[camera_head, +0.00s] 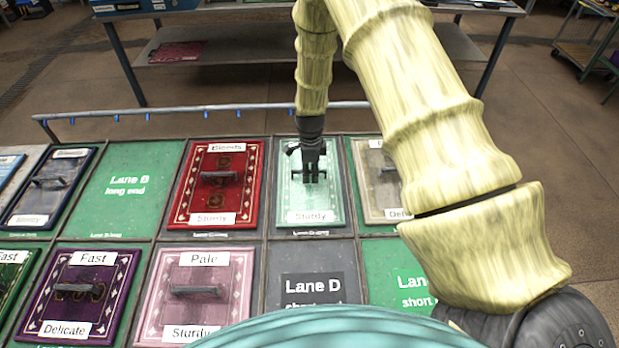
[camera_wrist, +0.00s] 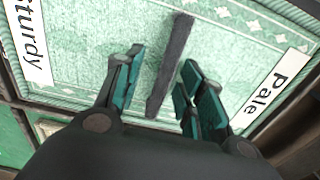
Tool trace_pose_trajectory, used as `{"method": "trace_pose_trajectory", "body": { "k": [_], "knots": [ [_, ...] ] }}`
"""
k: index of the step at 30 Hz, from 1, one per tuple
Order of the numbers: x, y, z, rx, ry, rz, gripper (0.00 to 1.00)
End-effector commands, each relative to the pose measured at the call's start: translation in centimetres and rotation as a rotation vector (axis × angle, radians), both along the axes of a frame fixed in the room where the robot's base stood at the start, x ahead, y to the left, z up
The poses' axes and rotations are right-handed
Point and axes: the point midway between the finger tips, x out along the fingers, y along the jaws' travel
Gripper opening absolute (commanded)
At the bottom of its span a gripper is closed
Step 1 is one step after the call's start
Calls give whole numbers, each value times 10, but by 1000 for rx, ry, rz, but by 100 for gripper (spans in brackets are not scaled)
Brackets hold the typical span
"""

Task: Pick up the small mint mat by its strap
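The small mint mat (camera_head: 335,205) lies in a framed bay of the grid, right of the red mat, with a "Sturdy" label at its near edge. In the wrist view the mint mat (camera_wrist: 90,25) also shows a "Pale" label. Its dark grey strap (camera_wrist: 174,52) runs across the mat's middle. My gripper (camera_head: 312,176) points down over the mat's middle and hides much of the strap in the head view. In the wrist view my gripper (camera_wrist: 162,64) is open, with one teal-padded finger on each side of the strap. Gaps show between the fingers and the strap.
A red mat (camera_head: 235,160) lies left and a beige mat (camera_head: 373,170) right, partly behind my arm. A pink mat (camera_head: 238,270) and a purple mat (camera_head: 122,268) lie in the near row. A low rail (camera_head: 215,107) runs behind the grid, with a table (camera_head: 225,15) beyond.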

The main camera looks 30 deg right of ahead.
Motion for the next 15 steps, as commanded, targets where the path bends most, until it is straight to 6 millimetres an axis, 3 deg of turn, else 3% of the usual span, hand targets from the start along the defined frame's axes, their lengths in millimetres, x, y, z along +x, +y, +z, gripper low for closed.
{"method": "trace_pose_trajectory", "body": {
  "k": [5,12,15],
  "knots": [
    [1,1,-2,0,2,2,39],
    [1,0,-2,0,2,1,0],
    [1,1,-2,0,1,1,0]
  ]
}}
